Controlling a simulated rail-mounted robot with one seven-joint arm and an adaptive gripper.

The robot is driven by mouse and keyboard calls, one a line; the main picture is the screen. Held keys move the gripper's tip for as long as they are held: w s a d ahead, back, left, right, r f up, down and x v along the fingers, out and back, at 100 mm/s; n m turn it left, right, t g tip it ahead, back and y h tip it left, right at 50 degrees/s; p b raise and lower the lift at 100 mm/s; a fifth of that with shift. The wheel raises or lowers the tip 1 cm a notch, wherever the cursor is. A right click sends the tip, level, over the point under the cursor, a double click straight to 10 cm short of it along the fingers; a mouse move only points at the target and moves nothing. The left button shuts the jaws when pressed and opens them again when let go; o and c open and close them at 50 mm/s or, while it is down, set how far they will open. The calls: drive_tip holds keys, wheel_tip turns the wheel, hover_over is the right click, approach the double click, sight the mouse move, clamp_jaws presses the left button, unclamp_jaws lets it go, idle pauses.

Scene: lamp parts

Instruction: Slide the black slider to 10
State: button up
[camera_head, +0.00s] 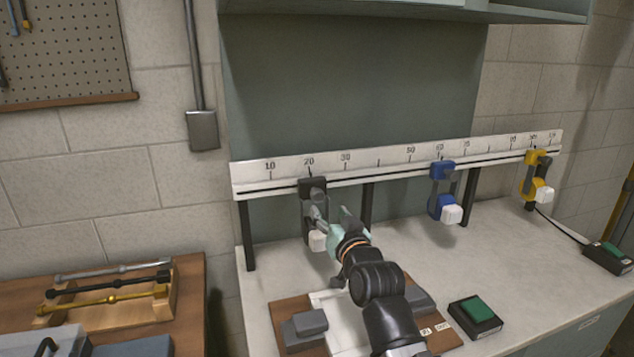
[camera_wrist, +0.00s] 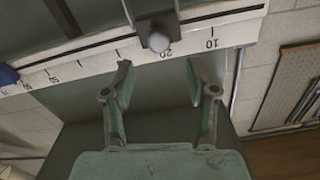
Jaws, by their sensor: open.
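The black slider (camera_head: 311,186) sits on the white numbered rail (camera_head: 262,184), at about the 20 mark. A grey knob and a white block hang from it. The 10 mark is to its left in the head view. In the wrist view the rail is turned over, with the slider (camera_wrist: 156,28) at the top centre and 10 to its right. My gripper (camera_head: 331,222) is just below and in front of the slider. Its fingers (camera_wrist: 158,66) are open with nothing between them, one on each side of the slider's line. The slider's lower parts are partly hidden in the head view.
A blue slider (camera_head: 442,173) stands near 60, and a yellow slider (camera_head: 536,160) near the right end. Black posts hold up the rail. A green button box (camera_head: 476,314) lies on the bench. The rail left of the black slider is clear.

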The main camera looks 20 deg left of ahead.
sight(319, 197)
drive_tip(key=shift+w+a+r+p, duration=0.25)
drive_tip(key=shift+w+a+p, duration=0.25)
drive_tip(key=shift+p, duration=2.1)
drive_tip(key=p+x, duration=0.3)
drive_tip(key=p, duration=0.2)
drive_tip(key=shift+w+d, duration=0.1)
drive_tip(key=shift+w, duration=0.05)
drive_tip(key=x, duration=0.5)
drive_tip(key=shift+w+a+f+p, duration=0.25)
drive_tip(key=shift+f+p, duration=0.05)
clamp_jaws()
